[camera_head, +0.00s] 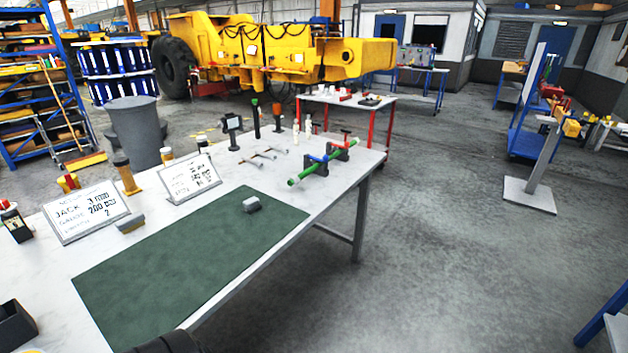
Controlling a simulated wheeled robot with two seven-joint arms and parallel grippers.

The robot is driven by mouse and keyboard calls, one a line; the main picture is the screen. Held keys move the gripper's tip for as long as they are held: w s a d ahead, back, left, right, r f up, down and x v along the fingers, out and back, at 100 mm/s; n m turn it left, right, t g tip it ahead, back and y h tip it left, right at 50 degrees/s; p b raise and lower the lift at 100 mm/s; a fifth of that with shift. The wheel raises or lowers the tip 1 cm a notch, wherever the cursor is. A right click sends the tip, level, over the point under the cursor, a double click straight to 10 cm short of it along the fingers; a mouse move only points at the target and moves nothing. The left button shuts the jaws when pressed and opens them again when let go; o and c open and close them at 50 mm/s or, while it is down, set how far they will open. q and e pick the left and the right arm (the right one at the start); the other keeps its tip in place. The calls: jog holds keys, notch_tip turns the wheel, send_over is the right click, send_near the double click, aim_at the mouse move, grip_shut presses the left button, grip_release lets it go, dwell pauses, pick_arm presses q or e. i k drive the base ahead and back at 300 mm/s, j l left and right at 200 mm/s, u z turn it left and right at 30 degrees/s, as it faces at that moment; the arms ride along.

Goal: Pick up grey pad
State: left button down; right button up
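A small grey pad (251,204), a block with a lighter top, lies on the green mat (185,265) near the mat's far right part. The mat is spread on the white-topped table (335,178). Nothing touches the pad, and its top and near side are clear to see. A dark rounded part of my own body shows at the bottom edge, over the near end of the mat. No fingertips of either gripper are in the picture.
Two white sign cards (86,211) (189,178) stand left of the mat, with a brush-like block (130,224) by the nearer one. A green bar in clamps (322,163) and small tools lie at the far right. A dark bin (14,325) is at lower left.

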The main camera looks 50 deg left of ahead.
aim_at(253, 205)
jog(key=i+l+u, duration=0.2)
jog(key=i+u, duration=0.2)
jog(key=i+l+u, duration=1)
jog(key=l+u, duration=0.2)
